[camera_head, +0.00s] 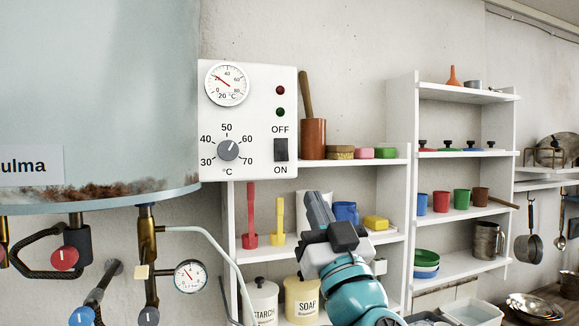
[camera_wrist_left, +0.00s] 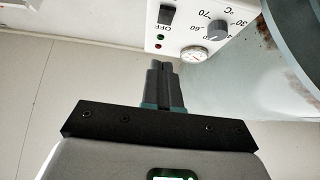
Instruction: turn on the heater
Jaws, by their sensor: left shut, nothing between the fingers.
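The heater is a pale blue tank (camera_head: 95,90) at the left with a white control panel (camera_head: 248,165) on its right. The panel has a dial thermometer (camera_head: 227,83), a grey knob (camera_head: 228,150), a red lamp (camera_head: 280,90), a green lamp (camera_head: 280,111) and a dark rocker switch (camera_head: 281,149). OFF is printed above the switch and ON below. Both lamps look dark; I cannot tell the switch's position. My left gripper (camera_head: 316,205) is shut and empty, below and right of the switch. In the wrist view the fingers (camera_wrist_left: 162,66) are apart from the switch (camera_wrist_left: 166,14).
White shelves (camera_head: 400,158) with a brown mortar (camera_head: 313,139), cups and jars stand right of the panel. Pipes with a red valve knob (camera_head: 64,258) and a pressure gauge (camera_head: 190,277) hang under the tank. The wall above the shelves is bare.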

